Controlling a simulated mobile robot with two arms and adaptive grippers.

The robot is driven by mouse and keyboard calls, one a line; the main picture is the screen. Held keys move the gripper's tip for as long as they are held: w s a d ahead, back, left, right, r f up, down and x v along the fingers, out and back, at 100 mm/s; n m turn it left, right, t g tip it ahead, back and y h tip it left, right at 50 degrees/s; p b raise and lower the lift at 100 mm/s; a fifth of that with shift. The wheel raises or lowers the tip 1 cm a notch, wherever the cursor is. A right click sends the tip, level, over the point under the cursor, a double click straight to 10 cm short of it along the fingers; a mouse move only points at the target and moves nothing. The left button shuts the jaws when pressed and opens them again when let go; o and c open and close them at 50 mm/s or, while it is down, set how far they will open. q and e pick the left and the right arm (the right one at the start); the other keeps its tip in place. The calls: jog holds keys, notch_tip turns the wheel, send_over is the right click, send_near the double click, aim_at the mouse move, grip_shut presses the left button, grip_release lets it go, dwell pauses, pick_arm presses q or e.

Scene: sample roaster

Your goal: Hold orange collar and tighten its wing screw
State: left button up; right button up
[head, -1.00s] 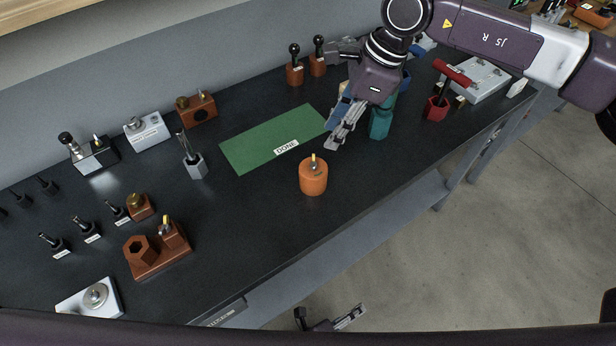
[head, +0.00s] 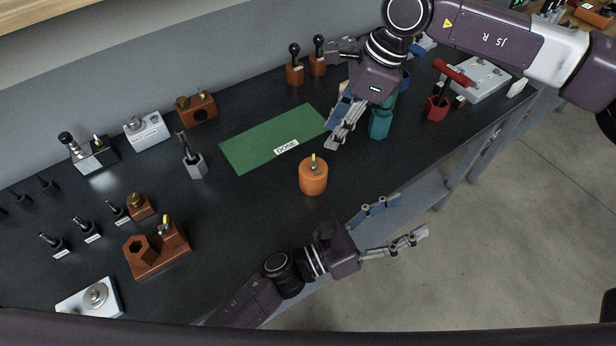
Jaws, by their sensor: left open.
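The orange collar (head: 313,178) stands upright on the dark bench, in front of the green mat. A small yellow-tipped wing screw (head: 313,160) sticks up from its top. My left gripper (head: 412,215) is open and empty, past the bench's front edge, to the lower right of the collar. Its fingers point right, and it is apart from the collar. My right gripper (head: 331,135) is above the mat's right end, up and right of the collar and not touching it. Its fingers overlap in this view, so its opening is unclear.
The green mat (head: 262,142) marked DONE is empty. A teal block (head: 380,122) and a red holder (head: 435,108) stand to the right. A brown fixture (head: 157,253) and a grey hex holder (head: 194,165) stand to the left. The bench around the collar is clear.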

pick_arm(q)
jog(key=w+a+r+m+g+h, duration=0.1)
jog(key=a+r+m+h, duration=0.3)
jog(key=r, duration=0.5)
jog(key=w+a+r+m+h, duration=0.1)
jog(key=w+a+r+m, duration=0.15)
jog(key=a+r, duration=0.5)
jog(key=n+t+y, duration=0.6)
jog(key=t+y, duration=0.3)
jog(key=y, duration=0.2)
send_over(307, 180)
jog(key=d, duration=0.2)
jog(key=f, duration=1)
jog(key=shift+s+a, duration=0.1)
jog(key=shift+a, duration=0.1)
jog(key=f+n+y, duration=0.1)
jog(key=f, duration=0.2)
jog(key=a+f+n+y, duration=0.1)
jog(key=f+n, duration=0.1)
jog(key=f, duration=0.1)
jog(key=w+f+n+y, duration=0.1)
jog(key=f, duration=0.2)
jog(key=shift+a+f+n+y, duration=0.15)
jog(key=shift+f+n+y, duration=0.1)
jog(key=shift+f+y, duration=0.15)
jog(key=shift+w+f, duration=0.15)
jog(key=x, duration=0.7)
jog(key=shift+w+f, duration=0.2)
jog(key=shift+c, duration=0.4)
